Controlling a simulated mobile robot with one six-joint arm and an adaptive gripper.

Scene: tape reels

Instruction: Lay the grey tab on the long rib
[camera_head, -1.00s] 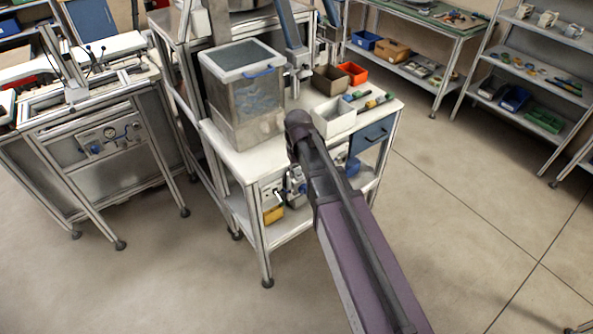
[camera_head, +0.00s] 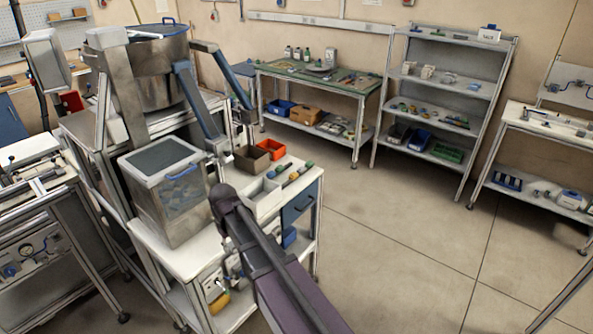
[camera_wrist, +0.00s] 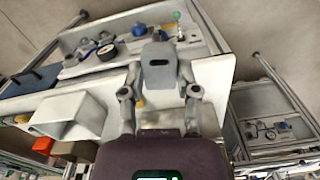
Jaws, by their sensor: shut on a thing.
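My gripper (camera_wrist: 160,76) shows in the wrist view with a finger on each side of a grey tab (camera_wrist: 158,58). The tab is a small rounded plate with a dark slot, and the gripper is shut on it. The tab is held over the white-topped cart, near its edge. In the head view my dark arm reaches toward this cart, and neither the gripper's fingers nor the tab can be made out there. I cannot pick out the long rib in either view.
A green-topped bench (camera_head: 330,78) and shelves (camera_head: 440,92) stand behind. The floor on the right is open.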

